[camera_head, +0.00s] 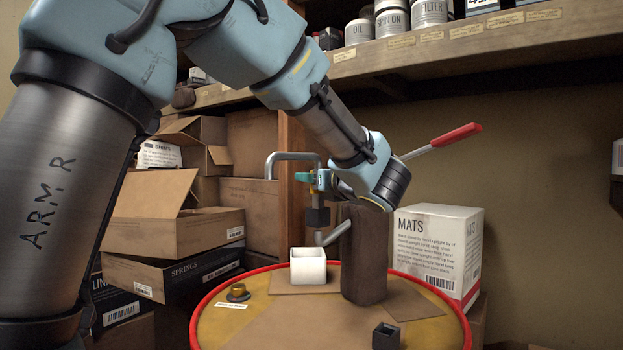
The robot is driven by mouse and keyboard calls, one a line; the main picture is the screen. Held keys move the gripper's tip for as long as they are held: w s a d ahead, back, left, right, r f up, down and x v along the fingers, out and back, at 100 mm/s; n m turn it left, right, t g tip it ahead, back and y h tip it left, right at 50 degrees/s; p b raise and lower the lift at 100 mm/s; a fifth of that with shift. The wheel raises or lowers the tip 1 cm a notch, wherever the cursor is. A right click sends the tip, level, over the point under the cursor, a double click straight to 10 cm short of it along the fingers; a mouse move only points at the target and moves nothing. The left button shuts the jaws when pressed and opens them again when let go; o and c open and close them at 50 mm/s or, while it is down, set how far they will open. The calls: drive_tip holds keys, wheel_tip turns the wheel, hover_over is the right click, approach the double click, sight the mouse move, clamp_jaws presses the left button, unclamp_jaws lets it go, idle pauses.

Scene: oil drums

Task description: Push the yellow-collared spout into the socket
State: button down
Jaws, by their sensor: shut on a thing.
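My gripper (321,181), small and partly hidden by its own wrist, is shut on a bent grey spout (290,156). A little yellow shows beside the teal fingers, probably the collar. The spout's curved end points down at the left, and its straight stem hangs upright below the fingers with a dark block (318,217) at its lower end. A white square socket (308,267) stands on the drum top almost straight below the block, with a gap between them. A smaller dark square socket (386,337) stands at the drum's front right. Neither socket's inside shows clearly.
The drum top (260,330) has a red rim. A brown upright cylinder (365,255) with a grey side pipe (334,233) stands close right of the white socket. A red-handled lever (456,135) rises behind my wrist. A small brass-coloured fitting (238,291) lies left. Boxes crowd both sides.

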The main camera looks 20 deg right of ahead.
drive_tip(key=shift+f+b, duration=0.9)
drive_tip(key=shift+b, duration=0.45)
idle(0.6)
drive_tip(key=shift+b, duration=0.65)
drive_tip(key=shift+r, duration=0.2)
drive_tip(key=shift+b, duration=0.7)
idle(0.3)
drive_tip(key=shift+f+b, duration=0.7)
drive_tip(key=shift+b, duration=0.85)
idle(1.3)
drive_tip(key=shift+c, duration=2)
unclamp_jaws()
drive_tip(key=shift+s, duration=0.1)
drive_tip(key=s+b, duration=0.2)
drive_tip(key=s, duration=0.8)
drive_tip(key=shift+s+d, duration=0.3)
drive_tip(key=shift+s, duration=0.05)
